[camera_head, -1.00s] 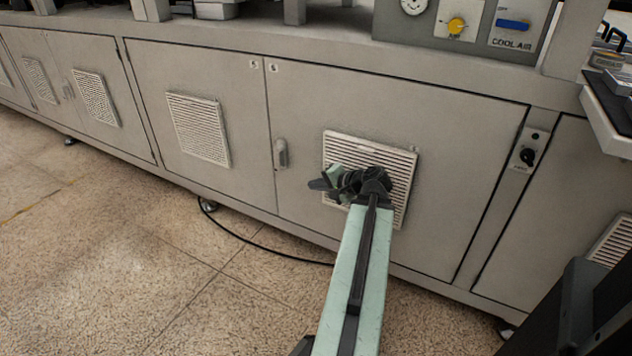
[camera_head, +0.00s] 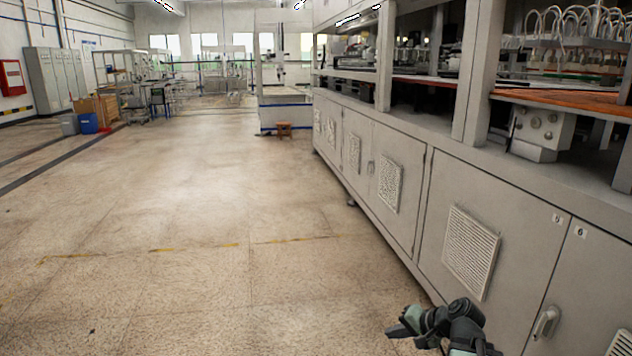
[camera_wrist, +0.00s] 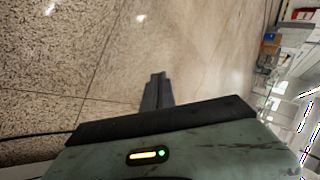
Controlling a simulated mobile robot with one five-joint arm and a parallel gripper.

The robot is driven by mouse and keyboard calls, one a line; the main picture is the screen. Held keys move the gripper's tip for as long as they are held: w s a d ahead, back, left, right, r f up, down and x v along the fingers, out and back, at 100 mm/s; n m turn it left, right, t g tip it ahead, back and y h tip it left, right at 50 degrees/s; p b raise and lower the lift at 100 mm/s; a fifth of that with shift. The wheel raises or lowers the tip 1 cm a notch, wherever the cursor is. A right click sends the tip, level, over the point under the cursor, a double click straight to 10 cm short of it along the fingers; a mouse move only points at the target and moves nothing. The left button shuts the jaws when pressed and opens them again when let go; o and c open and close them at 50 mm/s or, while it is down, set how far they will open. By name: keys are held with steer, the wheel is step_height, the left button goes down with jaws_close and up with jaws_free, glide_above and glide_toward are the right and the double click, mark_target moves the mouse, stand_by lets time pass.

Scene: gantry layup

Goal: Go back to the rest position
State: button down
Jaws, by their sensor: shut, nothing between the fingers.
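My gripper (camera_head: 398,330) is at the lower right of the head view, in front of the grey machine cabinet (camera_head: 398,222). Its dark fingers point left, over the floor, and hold nothing. In the wrist view the dark fingers (camera_wrist: 157,92) are together, with bare speckled floor beyond them. Most of my arm is below the head view's edge.
The cabinet runs along the right, with vent grilles (camera_head: 470,252) and a door handle (camera_head: 546,322). The tiled floor (camera_head: 190,200) at left is clear. A small brown stool (camera_head: 284,128), a blue bin (camera_head: 88,123) and grey lockers (camera_head: 62,78) stand far off.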

steer(key=s+a+f+n+g+h+p, duration=0.1)
steer(key=s+a+n+g+h, duration=0.15)
steer(key=a, duration=0.55)
steer(key=s+a+f+n+g+h+p, duration=0.1)
steer(key=s+a+f+n+g+p, duration=0.2)
steer(key=a, duration=0.4)
steer(key=s+d+r+n+g+h, duration=0.2)
steer(key=s+d+h, duration=0.1)
steer(key=s+d, duration=0.15)
step_height(320, 180, up, 36)
steer(key=w+p, duration=0.1)
steer(key=p, duration=3.5)
steer(key=shift+d+r+t+y, duration=0.2)
steer(key=shift+d+t+y, duration=0.05)
steer(key=shift+t+y, duration=0.1)
